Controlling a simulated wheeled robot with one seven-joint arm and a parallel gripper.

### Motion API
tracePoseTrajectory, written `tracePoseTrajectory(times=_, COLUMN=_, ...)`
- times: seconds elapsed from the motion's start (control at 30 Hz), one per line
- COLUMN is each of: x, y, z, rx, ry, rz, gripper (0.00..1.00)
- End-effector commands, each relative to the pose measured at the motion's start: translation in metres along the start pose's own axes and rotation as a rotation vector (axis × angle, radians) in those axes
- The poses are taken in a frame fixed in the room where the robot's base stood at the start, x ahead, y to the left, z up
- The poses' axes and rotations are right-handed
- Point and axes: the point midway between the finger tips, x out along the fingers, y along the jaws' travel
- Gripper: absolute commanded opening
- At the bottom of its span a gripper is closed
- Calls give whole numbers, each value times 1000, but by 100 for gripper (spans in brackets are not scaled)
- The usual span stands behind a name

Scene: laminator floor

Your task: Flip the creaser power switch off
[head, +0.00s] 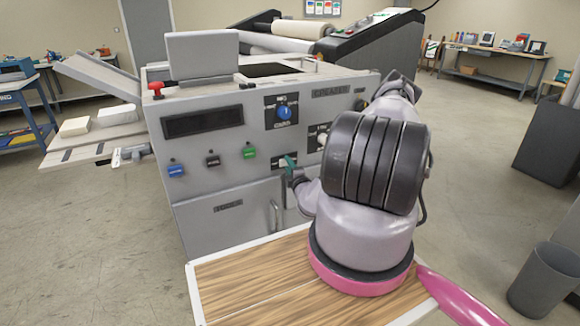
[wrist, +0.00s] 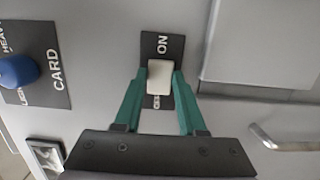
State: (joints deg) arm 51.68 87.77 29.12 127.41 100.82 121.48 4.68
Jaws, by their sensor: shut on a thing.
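The creaser (head: 225,145) is a large grey machine in the middle of the head view. Its power switch (wrist: 160,72) is a small white rocker on a black plate in the wrist view, with ON printed at one end. The label at the other end is partly hidden by my gripper. My gripper (wrist: 160,90) has green fingers, one on each side of the white rocker, and is shut on it. In the head view my gripper (head: 289,161) is at the creaser's front panel, and my arm hides the panel's right part.
A blue knob (wrist: 17,71) on a CARD plate and a metal handle (wrist: 285,140) flank the switch in the wrist view. Blue, black and green buttons and a red emergency button (head: 156,88) are on the creaser. A grey bin (head: 543,280) stands at lower right.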

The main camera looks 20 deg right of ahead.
Motion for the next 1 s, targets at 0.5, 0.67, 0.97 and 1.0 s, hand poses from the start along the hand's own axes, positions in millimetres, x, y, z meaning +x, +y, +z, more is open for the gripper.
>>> tracePoseTrajectory(times=0.5, x=0, y=0, z=0, rx=-1, ry=-17, rz=-2, gripper=70)
tracePoseTrajectory(times=0.67, x=0, y=0, z=0, rx=-1, ry=-16, rz=-1, gripper=70)
tracePoseTrajectory(times=0.97, x=-28, y=-1, z=0, rx=2, ry=-17, rz=-5, gripper=70)
tracePoseTrajectory(times=1.0, x=-37, y=-2, z=0, rx=4, ry=-18, rz=-6, gripper=70)
